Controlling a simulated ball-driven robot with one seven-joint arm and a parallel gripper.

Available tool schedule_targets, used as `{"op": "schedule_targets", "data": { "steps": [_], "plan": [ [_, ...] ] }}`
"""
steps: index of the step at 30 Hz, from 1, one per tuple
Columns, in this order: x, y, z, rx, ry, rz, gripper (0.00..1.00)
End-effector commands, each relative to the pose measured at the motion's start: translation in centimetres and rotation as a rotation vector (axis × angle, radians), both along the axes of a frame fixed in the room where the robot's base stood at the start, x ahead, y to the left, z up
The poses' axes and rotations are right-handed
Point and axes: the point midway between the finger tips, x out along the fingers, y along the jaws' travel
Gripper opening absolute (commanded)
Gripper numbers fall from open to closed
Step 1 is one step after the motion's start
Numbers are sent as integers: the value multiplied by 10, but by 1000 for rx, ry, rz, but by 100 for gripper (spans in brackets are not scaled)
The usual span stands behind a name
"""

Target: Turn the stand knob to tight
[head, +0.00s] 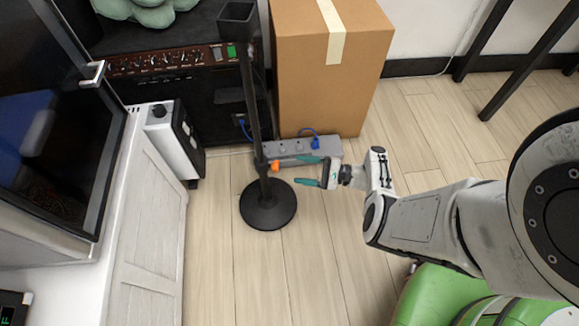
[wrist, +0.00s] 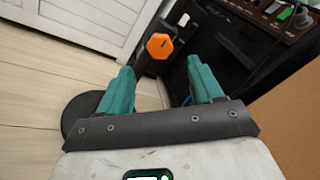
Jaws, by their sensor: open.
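The stand (head: 249,100) is a black upright pole on a round black base (head: 267,207) on the floor. Its orange knob (head: 275,166) sits low on the pole, on the side facing my gripper. In the wrist view the knob (wrist: 160,46) is an orange faceted disc, seen beyond and between my two teal fingers. My gripper (head: 309,171) is open and empty, to the right of the knob and apart from it. The wrist view also shows my gripper (wrist: 159,80) with its fingers spread. The knob's tightness cannot be read from the frames.
A black amplifier (head: 185,85) is at the back left. A white cabinet (head: 150,225) and a small white device (head: 172,140) are at the left.

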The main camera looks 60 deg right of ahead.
Motion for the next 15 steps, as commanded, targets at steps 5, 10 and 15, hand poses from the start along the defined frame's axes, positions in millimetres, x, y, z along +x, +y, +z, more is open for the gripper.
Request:
{"op": "schedule_targets", "data": {
  "steps": [5, 10, 15],
  "plan": [
    [-24, -11, 0, 0, 0, -1, 66],
    [-34, -14, 0, 1, 0, 0, 66],
    [-36, -14, 0, 1, 1, 1, 66]
  ]
}}
